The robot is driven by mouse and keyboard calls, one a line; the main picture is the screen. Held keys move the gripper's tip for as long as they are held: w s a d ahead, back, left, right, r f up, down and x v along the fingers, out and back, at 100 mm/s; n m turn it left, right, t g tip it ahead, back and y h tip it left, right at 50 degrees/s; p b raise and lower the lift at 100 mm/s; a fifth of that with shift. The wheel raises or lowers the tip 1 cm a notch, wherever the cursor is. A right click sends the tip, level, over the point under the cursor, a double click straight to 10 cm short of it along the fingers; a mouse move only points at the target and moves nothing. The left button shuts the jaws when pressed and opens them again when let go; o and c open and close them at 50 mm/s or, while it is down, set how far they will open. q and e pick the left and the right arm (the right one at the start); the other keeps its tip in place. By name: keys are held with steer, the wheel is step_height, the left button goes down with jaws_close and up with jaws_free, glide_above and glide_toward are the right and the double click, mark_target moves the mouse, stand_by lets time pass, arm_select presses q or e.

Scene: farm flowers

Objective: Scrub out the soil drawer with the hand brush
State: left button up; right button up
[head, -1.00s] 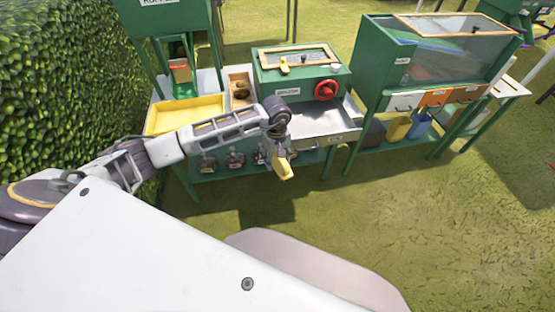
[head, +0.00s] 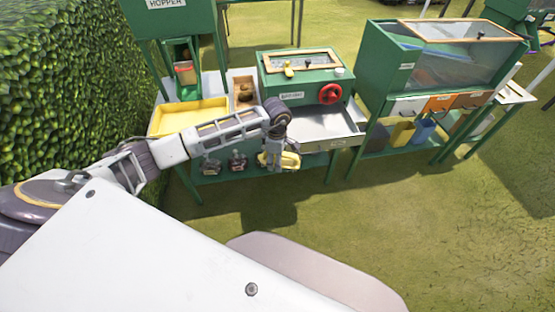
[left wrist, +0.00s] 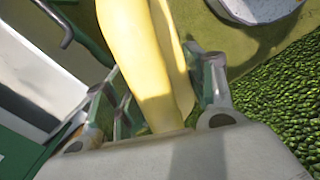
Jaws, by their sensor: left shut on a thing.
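My left gripper (head: 276,157) is in front of the bench's front edge and is shut on a smooth yellow tool (head: 292,161). The tool fills the middle of the left wrist view (left wrist: 145,60), between the finger links. I see no bristles, so I cannot tell whether it is the hand brush. A shallow grey metal drawer (head: 318,122), with a small label on its front, is under the green box with the red wheel. It looks bare inside and lies just right of my gripper, apart from it. My right gripper is not in view.
A yellow tray (head: 180,115) and a wooden box (head: 242,88) stand on the bench. The green box (head: 300,75) with a red wheel (head: 330,94) is behind the drawer. A green cabinet (head: 440,60) stands at right, a hedge (head: 65,90) at left. The grass in front is open.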

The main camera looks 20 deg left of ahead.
arm_select(q)
steer(key=n, duration=0.3)
steer(key=shift+w+a, duration=0.15)
steer(key=n, duration=0.9)
steer(key=shift+w+n, duration=0.1)
steer(key=shift+n, duration=0.3)
steer(key=shift+n, duration=0.5)
